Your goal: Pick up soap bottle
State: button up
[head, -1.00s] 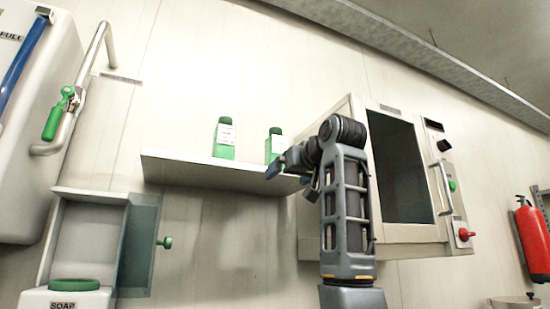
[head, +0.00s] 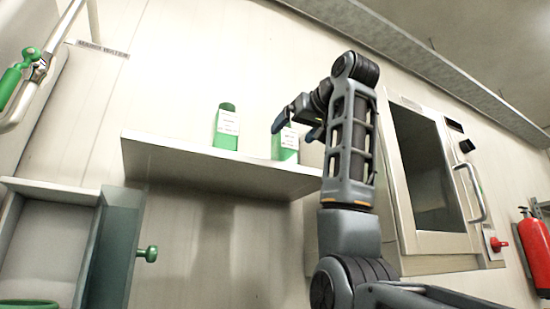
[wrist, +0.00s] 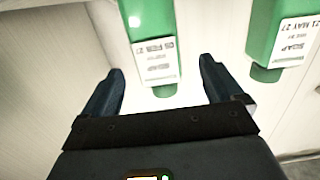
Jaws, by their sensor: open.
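Two green soap bottles with white labels stand upright on a wall shelf, the left bottle (head: 226,128) and the right bottle (head: 287,153). My gripper (head: 296,126) is at the upper part of the right bottle, with blue fingers that partly hide it. In the wrist view my gripper (wrist: 161,66) is open and empty, and the right bottle (wrist: 152,30) lines up with the gap between the fingers. Its label is upside down there. I cannot tell whether the fingertips reach past it. The left bottle (wrist: 280,40) shows to the right, outside the fingers.
The white shelf (head: 200,160) has free room left of the bottles. An oven-like cabinet (head: 430,180) is right of my arm. A box with a green knob (head: 148,253) is at lower left. A red fire extinguisher (head: 535,250) hangs at far right.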

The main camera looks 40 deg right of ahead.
aim_at(280, 144)
jog(key=x, duration=0.2)
jog(key=shift+w+d+r+p, duration=0.15)
jog(key=shift+w+r+p, duration=0.1)
jog(key=shift+p, duration=0.15)
jog(key=p+x, duration=0.2)
jog(key=x, duration=0.3)
jog(key=shift+w+d+f+p, duration=0.2)
jog(key=shift+w+p, duration=0.15)
jog(key=c, duration=1.3)
jog(key=shift+c, duration=0.7)
jog(key=shift+r, duration=0.2)
